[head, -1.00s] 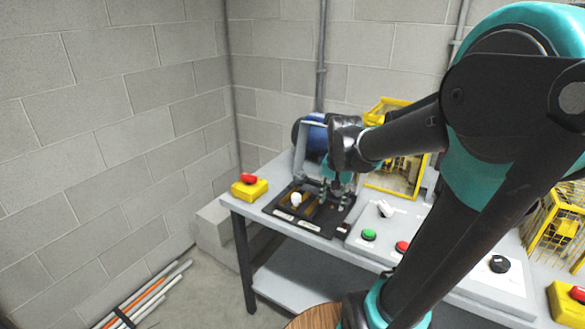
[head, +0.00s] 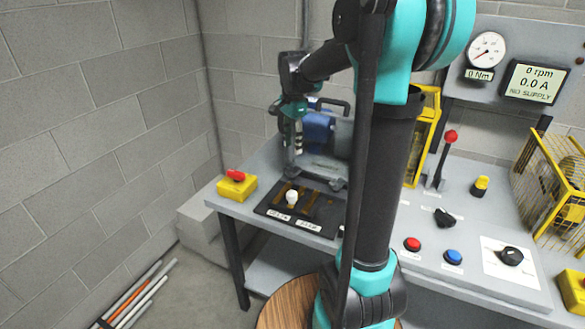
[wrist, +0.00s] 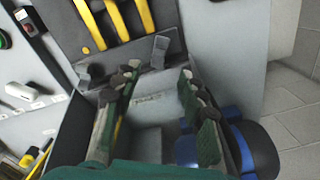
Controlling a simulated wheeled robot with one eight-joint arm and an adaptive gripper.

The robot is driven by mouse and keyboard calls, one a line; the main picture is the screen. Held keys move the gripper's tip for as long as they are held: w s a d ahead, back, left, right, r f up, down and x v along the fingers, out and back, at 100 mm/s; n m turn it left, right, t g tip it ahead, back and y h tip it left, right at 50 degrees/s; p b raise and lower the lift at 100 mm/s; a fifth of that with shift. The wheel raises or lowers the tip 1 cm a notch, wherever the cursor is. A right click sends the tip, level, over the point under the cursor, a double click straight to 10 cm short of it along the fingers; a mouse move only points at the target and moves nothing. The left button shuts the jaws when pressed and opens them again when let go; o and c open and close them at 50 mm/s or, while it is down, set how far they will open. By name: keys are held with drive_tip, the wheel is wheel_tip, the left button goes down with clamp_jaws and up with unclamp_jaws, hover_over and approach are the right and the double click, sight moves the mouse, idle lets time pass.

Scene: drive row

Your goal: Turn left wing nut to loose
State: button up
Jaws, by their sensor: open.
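My gripper (head: 297,150) is open and empty, pointing down above the back of the black slotted plate (head: 265,208). In the wrist view, its fingers (wrist: 160,82) are spread over a grey box-like housing. Two grey parts that look like wing nuts stand at the plate's back edge. The left one (head: 292,172) is just below my gripper in the head view, and it seems to be the right one in the wrist view (wrist: 158,50). The other (head: 333,184) also shows in the wrist view (wrist: 88,74). Neither is between the fingers. Their turn positions are unclear.
A white knob (head: 292,197) stands on the slotted plate. A blue motor (head: 318,136) is behind my gripper. A yellow box with a red button (head: 237,186) sits at the bench's left end. Switches, a red-topped lever (head: 445,150) and yellow cages lie to the right.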

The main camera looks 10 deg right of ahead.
sight(293, 168)
wheel_tip(293, 168, down, 10)
drive_tip(key=shift+f, duration=0.1)
drive_tip(key=shift+c, duration=0.6)
clamp_jaws()
